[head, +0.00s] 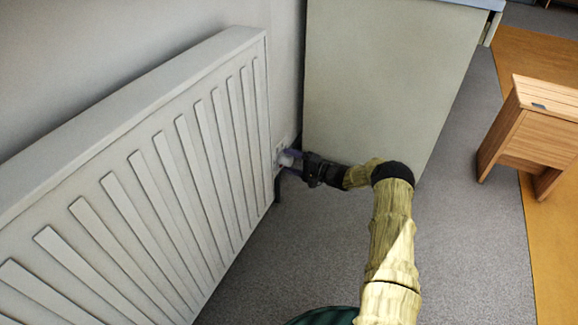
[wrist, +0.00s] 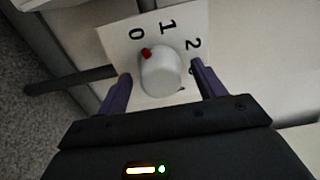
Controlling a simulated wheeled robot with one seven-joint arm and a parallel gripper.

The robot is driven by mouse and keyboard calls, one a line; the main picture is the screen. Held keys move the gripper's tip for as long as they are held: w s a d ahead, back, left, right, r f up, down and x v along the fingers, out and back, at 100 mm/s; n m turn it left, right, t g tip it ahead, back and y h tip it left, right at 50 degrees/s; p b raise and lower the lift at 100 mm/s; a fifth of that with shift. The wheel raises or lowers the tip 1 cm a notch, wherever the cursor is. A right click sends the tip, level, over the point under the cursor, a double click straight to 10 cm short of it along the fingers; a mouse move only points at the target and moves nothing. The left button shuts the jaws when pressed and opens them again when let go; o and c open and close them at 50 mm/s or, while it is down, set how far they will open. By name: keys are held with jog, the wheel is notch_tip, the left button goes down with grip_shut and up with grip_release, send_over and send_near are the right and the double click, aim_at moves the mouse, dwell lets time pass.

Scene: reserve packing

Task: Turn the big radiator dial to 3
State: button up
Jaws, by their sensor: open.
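The big radiator dial (wrist: 161,73) is a white round knob with a red mark, on a white plate (wrist: 118,42) with the figures 0, 1 and 2 showing. The red mark (wrist: 147,52) points between 0 and 1, nearer 0. The figure 3 is not readable. My gripper (wrist: 160,82) is open, with one purple finger on each side of the dial; I cannot tell whether they touch it. In the head view my gripper (head: 291,162) is at the radiator's right end, and the dial (head: 286,158) is small and partly hidden there.
The white ribbed radiator (head: 150,170) fills the left side. A pale cabinet (head: 385,75) stands close behind my gripper. A wooden piece of furniture (head: 540,125) stands at the right. Grey carpet (head: 460,240) is clear between them.

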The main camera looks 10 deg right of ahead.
jog(key=shift+w+a, duration=0.35)
jog(key=shift+a, duration=0.15)
jog(key=shift+d, duration=0.2)
jog(key=shift+c, duration=0.4)
jog(key=shift+s+a, duration=0.1)
jog(key=shift+a, duration=0.15)
jog(key=c, duration=0.9)
